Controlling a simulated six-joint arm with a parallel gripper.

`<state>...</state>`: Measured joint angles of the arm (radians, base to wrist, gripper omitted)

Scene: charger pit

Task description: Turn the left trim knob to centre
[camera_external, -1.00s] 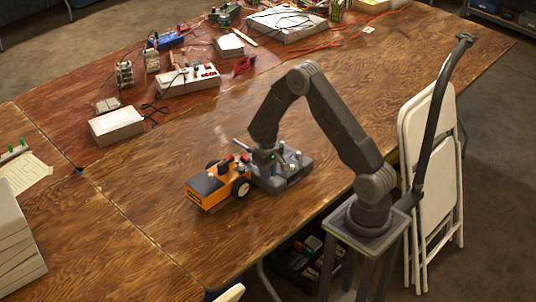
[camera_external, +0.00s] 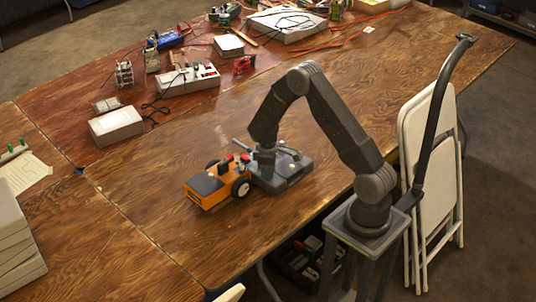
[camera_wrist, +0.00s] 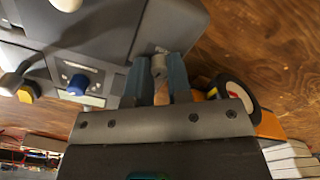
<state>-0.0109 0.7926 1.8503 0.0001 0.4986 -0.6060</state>
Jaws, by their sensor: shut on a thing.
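The grey controller box (camera_external: 292,180) lies on the wooden table, touching or close beside the orange toy truck (camera_external: 206,194). My gripper (camera_external: 263,168) points down over the box's left end. In the wrist view its two blue-grey fingers (camera_wrist: 158,78) are shut on a small pale grey knob (camera_wrist: 158,64), apparently the left trim knob. The fingers hide its sides, and I cannot read its pointer.
The truck's wheel (camera_wrist: 238,96) is close to my gripper in the wrist view. A rod (camera_external: 242,145) sticks out from the box's far side.

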